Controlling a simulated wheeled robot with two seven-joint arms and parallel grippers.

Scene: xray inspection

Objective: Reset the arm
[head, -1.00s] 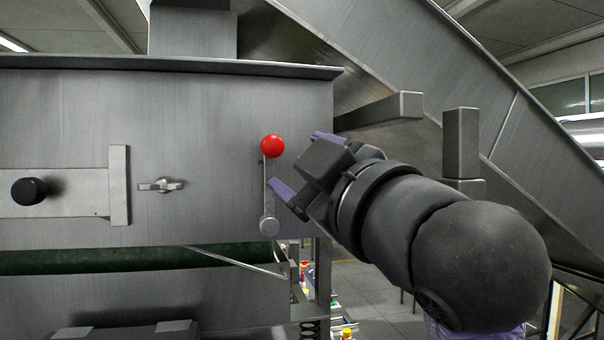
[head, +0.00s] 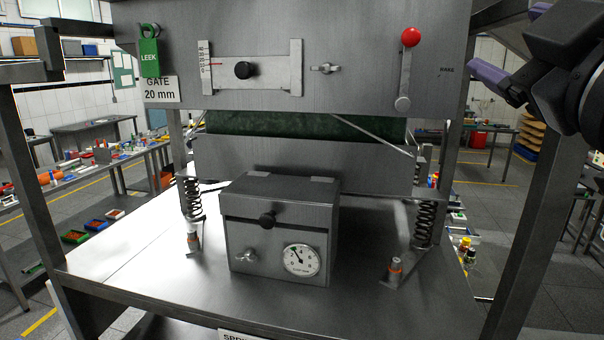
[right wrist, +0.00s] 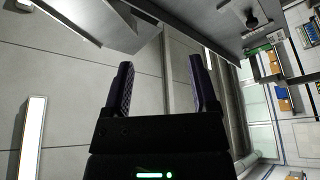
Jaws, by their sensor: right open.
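My right gripper (head: 512,48) is at the upper right of the head view, to the right of the machine panel and apart from it. Its two purple-grey fingers are spread and empty. The right wrist view also shows the gripper (right wrist: 163,85) open, with nothing between its fingers. A lever with a red ball knob (head: 411,37) stands upright on the machine panel (head: 370,85), left of the gripper. My left gripper is not in view.
A grey box with a dial gauge (head: 301,260) stands on the metal table (head: 130,265) below the panel. A green LEEK padlock (head: 149,57) hangs at the upper left. A frame post (head: 541,190) rises at the right. Springs (head: 425,222) flank the box.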

